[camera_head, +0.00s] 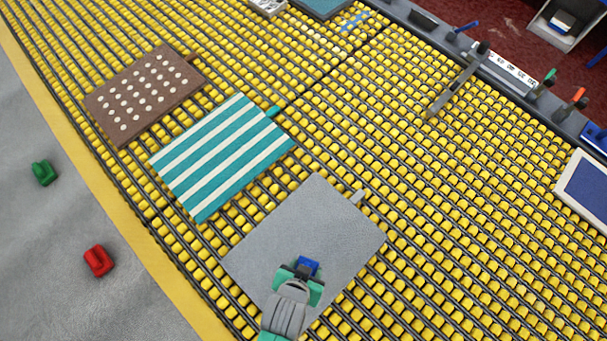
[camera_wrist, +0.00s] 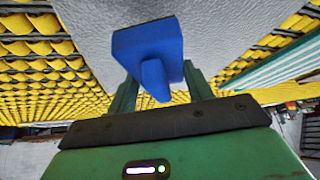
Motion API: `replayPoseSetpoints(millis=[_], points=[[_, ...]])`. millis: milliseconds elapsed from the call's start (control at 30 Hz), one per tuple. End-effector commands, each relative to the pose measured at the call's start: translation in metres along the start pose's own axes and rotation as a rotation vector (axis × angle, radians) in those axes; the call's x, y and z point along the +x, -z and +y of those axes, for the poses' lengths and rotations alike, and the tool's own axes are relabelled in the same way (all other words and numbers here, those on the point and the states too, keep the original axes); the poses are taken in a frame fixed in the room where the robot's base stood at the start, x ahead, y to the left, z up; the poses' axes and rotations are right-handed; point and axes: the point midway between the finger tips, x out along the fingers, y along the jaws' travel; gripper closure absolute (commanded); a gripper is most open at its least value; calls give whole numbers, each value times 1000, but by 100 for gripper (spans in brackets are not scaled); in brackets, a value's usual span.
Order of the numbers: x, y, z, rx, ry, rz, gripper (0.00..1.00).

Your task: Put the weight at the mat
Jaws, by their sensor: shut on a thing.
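The blue weight (camera_head: 308,265) is in my gripper (camera_head: 298,280), over the plain grey mat (camera_head: 310,215) in the head view. The wrist view shows the weight (camera_wrist: 148,52) between my green fingers (camera_wrist: 158,90), with the grey mat (camera_wrist: 210,22) behind it. I cannot tell whether the weight touches the mat. A teal-and-white striped mat (camera_head: 222,155) and a brown mat with white dots (camera_head: 145,95) lie further up and left. A green weight (camera_head: 44,172) and a red weight (camera_head: 98,260) rest on the grey surface at the left.
Yellow rollers between dark bars (camera_head: 450,190) fill most of the floor. A yellow border (camera_head: 100,195) runs along the left. Several tools stand in a dark rail (camera_head: 510,75) at the upper right. A blue panel with a pale frame (camera_head: 585,187) is at the right edge.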

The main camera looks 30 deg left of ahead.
Motion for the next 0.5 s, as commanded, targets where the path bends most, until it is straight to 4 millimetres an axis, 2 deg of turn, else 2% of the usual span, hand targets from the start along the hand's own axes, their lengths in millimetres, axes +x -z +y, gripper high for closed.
replayPoseSetpoints(millis=[33,167,500], points=[[6,12,-7,-1,1,7,100],[19,26,-21,-1,0,5,100],[29,38,-32,-1,0,5,100]])
